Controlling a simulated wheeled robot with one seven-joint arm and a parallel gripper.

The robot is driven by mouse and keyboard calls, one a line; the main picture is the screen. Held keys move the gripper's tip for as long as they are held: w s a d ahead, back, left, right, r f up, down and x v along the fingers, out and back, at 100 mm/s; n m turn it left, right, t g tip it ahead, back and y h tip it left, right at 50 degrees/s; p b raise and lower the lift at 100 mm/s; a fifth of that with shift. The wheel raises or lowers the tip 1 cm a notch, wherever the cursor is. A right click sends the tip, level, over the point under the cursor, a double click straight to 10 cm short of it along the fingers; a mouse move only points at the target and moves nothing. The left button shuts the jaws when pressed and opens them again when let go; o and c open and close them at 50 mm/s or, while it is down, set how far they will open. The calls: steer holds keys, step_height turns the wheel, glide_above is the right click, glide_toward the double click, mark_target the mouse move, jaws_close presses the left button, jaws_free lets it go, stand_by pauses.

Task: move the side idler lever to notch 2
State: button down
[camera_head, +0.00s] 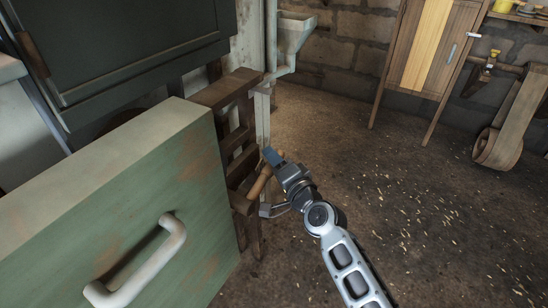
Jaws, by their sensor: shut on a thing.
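A brown wooden handle (259,183), which looks like the grip of the side idler lever, slants beside the dark wooden frame (226,90) near the middle of the view. My gripper (271,158) is at the upper end of this handle, shut on it as far as I can see. The dark fingers and wrist hide part of the contact. A grey metal bracket (271,210) shows just below the handle. I cannot make out the notches or tell which one the lever is in.
A green panel (130,175) with a pale handle (140,262) fills the lower left, close to the frame. A grey metal post and funnel (293,38) stand behind. A wooden cabinet (432,45) and a belt wheel (497,149) are at the right. The floor (420,200) right of my arm is clear but for scattered chips.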

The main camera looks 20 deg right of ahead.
steer(key=f+m+g+p, duration=0.1)
steer(key=f, duration=0.1)
steer(key=f+m+p, duration=0.1)
steer(key=f, duration=0.1)
steer(key=f+m+g+p, duration=0.1)
steer(key=shift+d+f+m+g+y+p, duration=0.2)
steer(key=shift+f+m+g+y+p, duration=0.1)
steer(key=shift+f+m+p, duration=0.1)
steer(key=c, duration=0.8)
jaws_free()
steer(key=shift+w, duration=0.1)
steer(key=p+v, duration=0.1)
steer(key=v, duration=0.7)
steer(key=shift+w, duration=0.1)
